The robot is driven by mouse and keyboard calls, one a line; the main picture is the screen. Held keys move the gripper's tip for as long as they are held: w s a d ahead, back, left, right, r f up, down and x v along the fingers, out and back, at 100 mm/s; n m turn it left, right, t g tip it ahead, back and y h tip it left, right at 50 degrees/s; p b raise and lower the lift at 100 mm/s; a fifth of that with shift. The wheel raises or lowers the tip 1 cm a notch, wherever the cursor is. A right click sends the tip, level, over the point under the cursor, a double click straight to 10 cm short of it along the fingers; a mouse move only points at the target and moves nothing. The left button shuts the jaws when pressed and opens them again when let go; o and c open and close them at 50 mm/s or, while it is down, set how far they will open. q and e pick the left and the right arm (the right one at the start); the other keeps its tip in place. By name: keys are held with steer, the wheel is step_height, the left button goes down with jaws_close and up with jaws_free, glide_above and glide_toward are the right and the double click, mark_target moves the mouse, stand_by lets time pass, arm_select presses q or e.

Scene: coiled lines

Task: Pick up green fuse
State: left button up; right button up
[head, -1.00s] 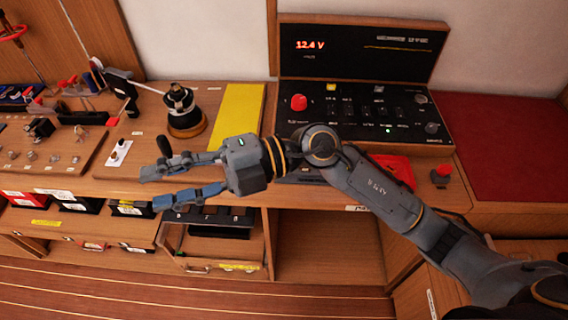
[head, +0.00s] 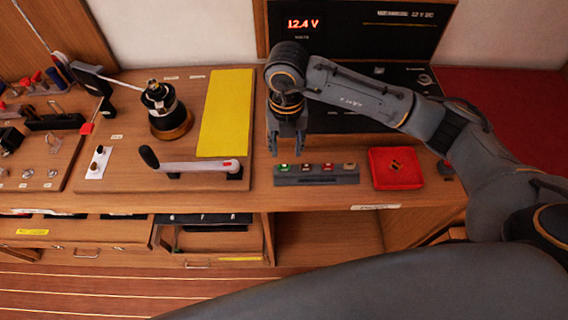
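The green fuse (head: 284,166) sits at the left end of a grey fuse block (head: 318,180) on the wooden counter. The block also holds red fuses and a pale one in a row. My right gripper (head: 287,152) points down just above and behind the green fuse. Its two fingers are apart, with nothing seen between them. Whether the fingertips touch the fuse or the block cannot be told. My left gripper is not in view.
A red square case (head: 395,168) lies right of the block. A lever with a black knob (head: 148,156) and a yellow panel (head: 227,112) are to the left. The 12.4 V control panel (head: 352,30) stands behind. The counter's front edge is close.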

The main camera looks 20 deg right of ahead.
mark_target(284, 165)
steer(key=shift+w+f, duration=0.2)
steer(key=shift+f, duration=0.35)
steer(key=shift+w+f, duration=0.15)
steer(key=shift+f, duration=0.4)
steer(key=shift+s+a+f+p, duration=0.15)
steer(key=shift+s+f+p, duration=0.05)
steer(key=shift+f+p, duration=0.9)
step_height(284, 165, down, 2)
steer(key=shift+a+f+p, duration=0.1)
steer(key=shift+f+p, duration=0.15)
steer(key=shift+p, duration=0.1)
steer(key=shift+f, duration=0.4)
steer(key=c, duration=0.5)
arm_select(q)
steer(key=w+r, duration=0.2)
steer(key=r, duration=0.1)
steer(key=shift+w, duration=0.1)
